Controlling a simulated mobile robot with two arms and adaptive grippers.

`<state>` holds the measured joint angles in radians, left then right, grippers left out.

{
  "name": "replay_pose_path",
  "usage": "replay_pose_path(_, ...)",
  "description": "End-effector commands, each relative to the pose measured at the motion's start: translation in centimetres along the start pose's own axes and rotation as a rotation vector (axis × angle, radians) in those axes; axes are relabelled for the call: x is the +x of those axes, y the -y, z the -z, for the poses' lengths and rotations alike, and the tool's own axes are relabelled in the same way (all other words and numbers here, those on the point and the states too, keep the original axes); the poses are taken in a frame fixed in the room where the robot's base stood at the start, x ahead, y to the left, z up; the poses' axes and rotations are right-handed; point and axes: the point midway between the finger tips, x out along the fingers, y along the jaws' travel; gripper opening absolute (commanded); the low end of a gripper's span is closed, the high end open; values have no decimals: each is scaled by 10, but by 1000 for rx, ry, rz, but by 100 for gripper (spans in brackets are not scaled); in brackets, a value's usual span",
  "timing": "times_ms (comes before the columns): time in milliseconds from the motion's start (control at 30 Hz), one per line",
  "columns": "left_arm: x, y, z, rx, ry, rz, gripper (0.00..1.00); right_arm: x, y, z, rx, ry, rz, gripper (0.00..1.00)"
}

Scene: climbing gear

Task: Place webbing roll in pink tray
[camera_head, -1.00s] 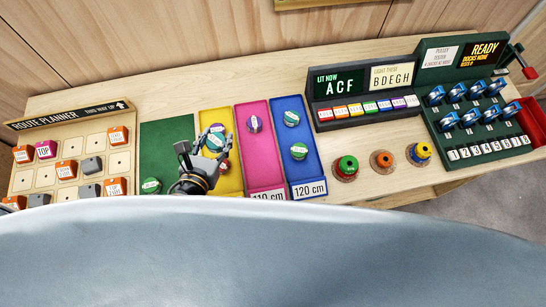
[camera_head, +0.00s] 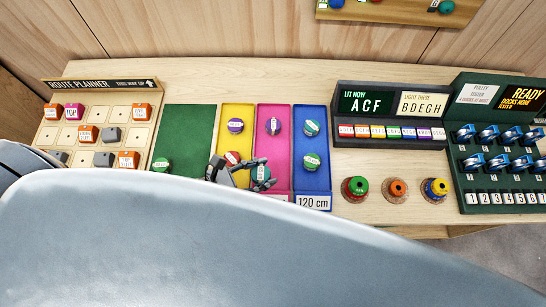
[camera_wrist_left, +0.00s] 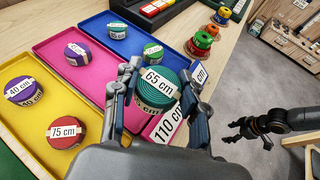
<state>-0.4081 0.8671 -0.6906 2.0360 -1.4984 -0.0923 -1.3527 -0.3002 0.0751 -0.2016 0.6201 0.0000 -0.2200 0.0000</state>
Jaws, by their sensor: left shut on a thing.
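My left gripper (camera_head: 262,172) is shut on a teal webbing roll (camera_wrist_left: 157,88) labelled 65 cm. In the head view the roll (camera_head: 262,173) is over the front part of the pink tray (camera_head: 274,150), near its 110 cm label. I cannot tell whether the roll touches the tray floor. A purple-and-white roll (camera_head: 273,126) lies at the back of the pink tray. My right gripper (camera_wrist_left: 238,128) shows at the right of the left wrist view, open and empty; it is not in the head view.
The yellow tray (camera_head: 236,112) on the left holds a purple roll (camera_head: 235,126) and a red 75 cm roll (camera_wrist_left: 64,131). The blue tray (camera_head: 312,190) on the right holds two green rolls. A green mat (camera_head: 187,130) has one green roll. Colored spools (camera_head: 396,189) stand further right.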

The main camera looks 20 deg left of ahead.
Motion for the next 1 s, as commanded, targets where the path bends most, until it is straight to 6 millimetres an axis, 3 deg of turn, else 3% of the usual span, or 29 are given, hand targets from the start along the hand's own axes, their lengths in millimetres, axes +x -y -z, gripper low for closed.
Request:
replay_pose_path(133, 33, -28, 7, 2, 4, -5, 12, 4, -2, -1, -1, 1, -3, 67)
replay_pose_path(200, 49, -35, 24, -1, 2, -3, 12, 20, -3, -3, -2, 1, -4, 67)
replay_pose_path(333, 68, -47, 38, -2, 2, -3, 12, 35, -4, -4, -2, 1, -6, 67)
replay_pose_path(567, 82, -56, 47, -1, 2, -1, 12, 43, -4, -5, -2, 1, -6, 67)
replay_pose_path(800, 99, -58, 77, -5, 0, -1, 12, 66, -4, -7, -1, 1, -6, 67)
replay_pose_path(1000, 100, -58, 79, -2, 1, 0, 12, 67, -4, -7, 0, 1, -6, 67)
